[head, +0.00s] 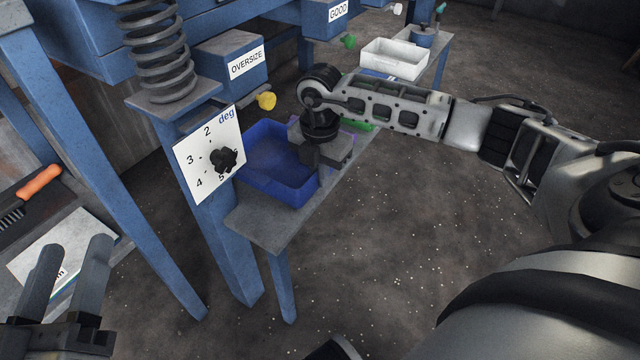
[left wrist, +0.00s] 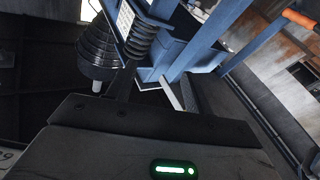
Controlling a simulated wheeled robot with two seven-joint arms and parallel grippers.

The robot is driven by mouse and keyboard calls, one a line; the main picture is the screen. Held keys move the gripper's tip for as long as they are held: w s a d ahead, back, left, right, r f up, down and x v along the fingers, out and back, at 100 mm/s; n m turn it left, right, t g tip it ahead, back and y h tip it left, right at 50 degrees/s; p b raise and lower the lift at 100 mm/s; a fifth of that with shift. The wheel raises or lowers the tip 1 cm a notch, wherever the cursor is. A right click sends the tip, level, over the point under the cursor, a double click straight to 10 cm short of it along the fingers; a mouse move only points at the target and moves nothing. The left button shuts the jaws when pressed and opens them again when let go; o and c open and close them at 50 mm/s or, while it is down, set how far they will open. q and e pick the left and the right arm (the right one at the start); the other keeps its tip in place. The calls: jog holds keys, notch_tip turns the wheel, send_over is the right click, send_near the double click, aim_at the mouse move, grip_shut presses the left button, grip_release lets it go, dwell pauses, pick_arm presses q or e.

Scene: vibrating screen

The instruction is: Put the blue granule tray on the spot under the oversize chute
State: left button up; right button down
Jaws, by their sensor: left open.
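The blue granule tray (head: 262,175) sits on the narrow grey shelf (head: 262,228), below and slightly in front of the blue chute box labelled OVERSIZE (head: 228,75). It looks upright and I see no granules in it. My right gripper (head: 318,178) points down at the tray's right wall and hides part of it. Its fingertips are not clear, so I cannot tell whether they hold the wall. My left gripper (head: 72,265) is open and empty at the lower left, well away from the tray.
A white dial plate marked deg (head: 205,158) stands left of the tray. A yellow knob (head: 266,101) juts from the chute. A green object (head: 358,125) lies behind my right gripper. A white tray (head: 393,62) stands further back near the GOOD chute. An orange-handled brush (head: 38,183) lies at left.

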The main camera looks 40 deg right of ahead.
jog(key=shift+f, duration=0.85)
jog(key=shift+f+b, duration=0.15)
jog(key=shift+b, duration=0.15)
pick_arm(q)
jog(key=shift+w+a+r+m+t+h, duration=0.1)
jog(key=shift+w+r+m+t+h, duration=0.1)
jog(key=shift+r+m+t+h, duration=0.5)
jog(key=shift+r, duration=0.25)
pick_arm(e)
jog(key=shift+f, duration=0.1)
jog(key=c, duration=1.7)
grip_release()
pick_arm(q)
jog(key=shift+r, duration=0.1)
